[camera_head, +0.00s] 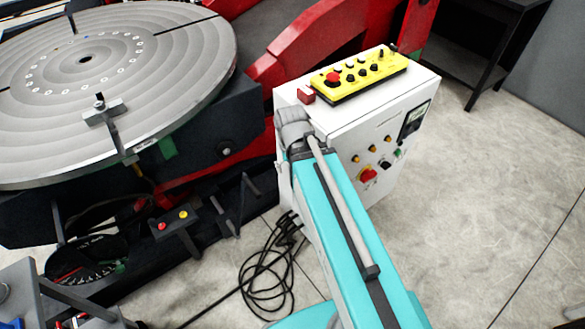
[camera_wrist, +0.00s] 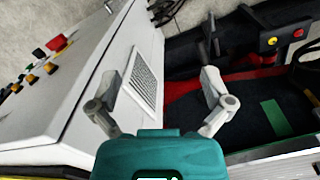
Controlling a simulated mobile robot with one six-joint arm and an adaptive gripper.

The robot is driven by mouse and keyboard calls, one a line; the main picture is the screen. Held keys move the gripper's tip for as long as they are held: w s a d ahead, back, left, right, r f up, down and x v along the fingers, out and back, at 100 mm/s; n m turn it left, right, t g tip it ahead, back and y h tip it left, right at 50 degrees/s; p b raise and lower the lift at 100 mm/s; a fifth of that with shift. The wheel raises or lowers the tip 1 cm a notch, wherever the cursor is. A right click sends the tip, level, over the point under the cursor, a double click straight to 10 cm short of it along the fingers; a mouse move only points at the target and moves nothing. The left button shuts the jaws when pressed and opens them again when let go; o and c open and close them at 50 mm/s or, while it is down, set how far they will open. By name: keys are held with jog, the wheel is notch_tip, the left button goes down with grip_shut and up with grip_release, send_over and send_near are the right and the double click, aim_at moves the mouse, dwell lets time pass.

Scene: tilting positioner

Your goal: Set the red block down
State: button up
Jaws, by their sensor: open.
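The red block (camera_head: 306,95) is small and sits on the top of the white cabinet (camera_head: 345,115), at its left edge, beside the yellow control box (camera_head: 360,75). It looks at rest there, and I do not see it in the wrist view. My gripper (camera_wrist: 160,82) is open in the wrist view, with its two grey fingers wide apart and nothing between them. In the head view the grey end of my arm is at the cabinet's near left edge, just below the block. The fingers are largely hidden there, and I cannot tell their distance from the block.
The cabinet's front has a red switch (camera_head: 369,175) and several buttons. A round grey positioner table (camera_head: 100,75) stands at the left, with a clamp (camera_head: 108,115) on its rim. Black cables (camera_head: 265,275) lie on the floor.

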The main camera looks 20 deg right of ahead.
jog(key=shift+s+a, duration=0.15)
jog(key=shift+s, duration=0.1)
jog(key=shift+n, duration=0.3)
jog(key=w+d+r+n+t+h+p, duration=0.1)
jog(key=w+d+r+n+h+p, duration=0.1)
jog(key=w+r+n+h+p, duration=0.2)
jog(key=w+d+r+n+t+h+p, duration=0.2)
jog(key=w+r+n+p, duration=0.4)
jog(key=w+r+n, duration=0.5)
jog(key=w+d+n+h, duration=0.1)
jog(key=w+n+h, duration=0.1)
jog(key=w+n, duration=0.4)
jog(key=shift+w+r+n, duration=0.3)
jog(key=shift+w+n, duration=0.1)
jog(key=shift+w, duration=0.6)
jog(key=shift+f, duration=0.1)
